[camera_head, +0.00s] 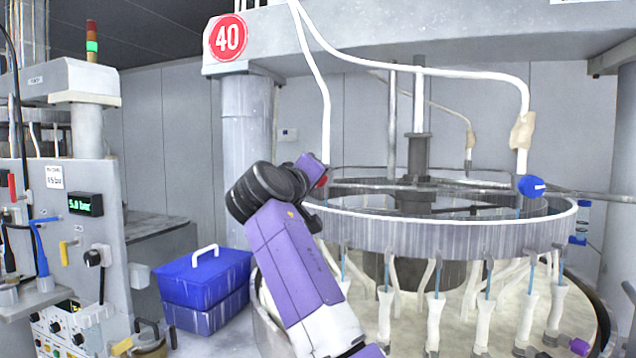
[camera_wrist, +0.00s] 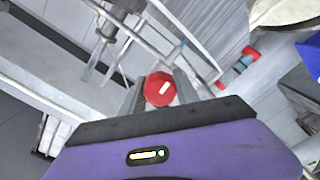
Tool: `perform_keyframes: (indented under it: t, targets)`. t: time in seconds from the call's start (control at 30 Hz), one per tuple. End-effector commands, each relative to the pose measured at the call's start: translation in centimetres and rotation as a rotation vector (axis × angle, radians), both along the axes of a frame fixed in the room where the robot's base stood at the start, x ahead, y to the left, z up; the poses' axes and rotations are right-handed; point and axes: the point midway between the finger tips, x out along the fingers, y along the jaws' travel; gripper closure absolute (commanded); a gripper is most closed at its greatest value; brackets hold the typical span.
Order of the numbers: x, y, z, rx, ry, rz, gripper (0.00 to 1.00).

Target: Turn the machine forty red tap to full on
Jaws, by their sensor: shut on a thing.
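The red tap (camera_wrist: 159,90) shows in the wrist view as a faceted red knob with a short white mark, tilted slightly right of upright. My gripper (camera_wrist: 160,82) is shut on it, with one grey finger on each side. In the head view, a small part of the red tap (camera_head: 321,182) shows at the end of my purple wrist, near the left rim of the big ring. The fingers are mostly hidden there. The machine carries a round red sign with 40 (camera_head: 228,36). How far the tap is turned cannot be told.
A blue tap (camera_head: 532,187) with a white mark hangs at the right of the ring (camera_head: 450,235). White hoses (camera_head: 325,95) hang from above. A lidded blue box (camera_head: 205,278) stands left of my arm. A control cabinet (camera_head: 75,235) with a green display stands at far left.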

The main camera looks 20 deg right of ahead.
Motion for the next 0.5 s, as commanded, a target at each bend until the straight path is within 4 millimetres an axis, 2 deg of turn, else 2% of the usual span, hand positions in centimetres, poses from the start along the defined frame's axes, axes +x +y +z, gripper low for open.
perform_keyframes:
  t: [0.5]
  targets:
    - [0.03,-0.01,-0.26,0.101,-0.068,0.000,1.00]
